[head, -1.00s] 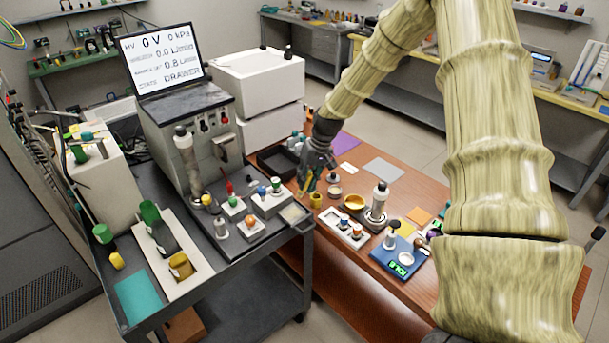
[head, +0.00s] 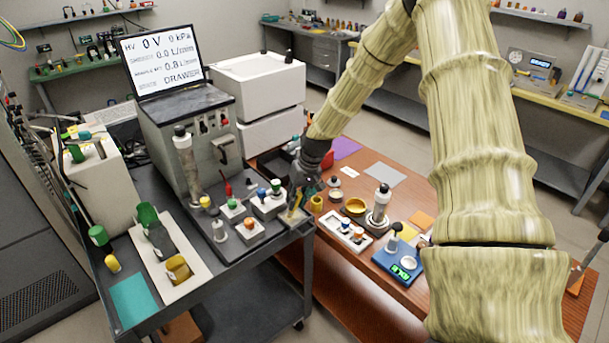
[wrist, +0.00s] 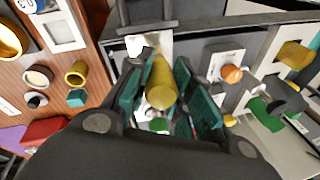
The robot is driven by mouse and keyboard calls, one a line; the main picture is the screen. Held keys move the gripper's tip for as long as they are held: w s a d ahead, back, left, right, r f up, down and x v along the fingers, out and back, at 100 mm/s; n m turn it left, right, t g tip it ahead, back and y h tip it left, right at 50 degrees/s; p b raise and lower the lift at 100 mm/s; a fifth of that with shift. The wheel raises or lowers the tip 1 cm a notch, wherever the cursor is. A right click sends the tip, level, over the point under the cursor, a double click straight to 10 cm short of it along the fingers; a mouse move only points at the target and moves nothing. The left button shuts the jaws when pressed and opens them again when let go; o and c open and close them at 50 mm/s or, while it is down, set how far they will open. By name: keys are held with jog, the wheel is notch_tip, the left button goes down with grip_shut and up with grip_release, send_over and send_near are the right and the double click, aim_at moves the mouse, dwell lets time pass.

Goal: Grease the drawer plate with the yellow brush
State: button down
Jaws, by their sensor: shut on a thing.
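My gripper (head: 297,200) is shut on the yellow brush, whose thick yellow handle (wrist: 161,88) shows between the teal fingers in the wrist view. In the head view the brush is mostly hidden by the fingers. The gripper is low over the cart's right edge, at the pale drawer plate (head: 295,217). The plate is largely covered by the gripper in the head view. In the wrist view a pale surface (wrist: 152,42) shows just beyond the brush. I cannot tell whether the brush tip touches the plate.
A small yellow cup (head: 316,204) and a yellow bowl (head: 354,206) stand on the wooden table to the right. Several coloured knobs on small blocks, such as the orange one (head: 249,224), stand close to the left. The grey instrument with the screen (head: 162,62) rises behind.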

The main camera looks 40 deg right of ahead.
jog(key=shift+s+a, duration=0.15)
jog(key=shift+a, duration=1.05)
jog(key=shift+f+b, duration=0.1)
jog(key=shift+b, duration=0.25)
jog(key=shift+d, duration=0.35)
jog(key=shift+w+d+p, duration=0.15)
jog(key=shift+d+p, duration=0.1)
jog(key=shift+d, duration=0.9)
jog(key=shift+w+d+p, duration=0.15)
jog(key=shift+d+p, duration=0.1)
jog(key=shift+d, duration=0.9)
jog(key=w+p+v, duration=0.1)
jog(key=p+v, duration=0.3)
jog(key=v, duration=0.4)
jog(key=shift+r+p, duration=0.3)
jog(key=shift+p, duration=0.05)
jog(key=shift+w+a, duration=0.15)
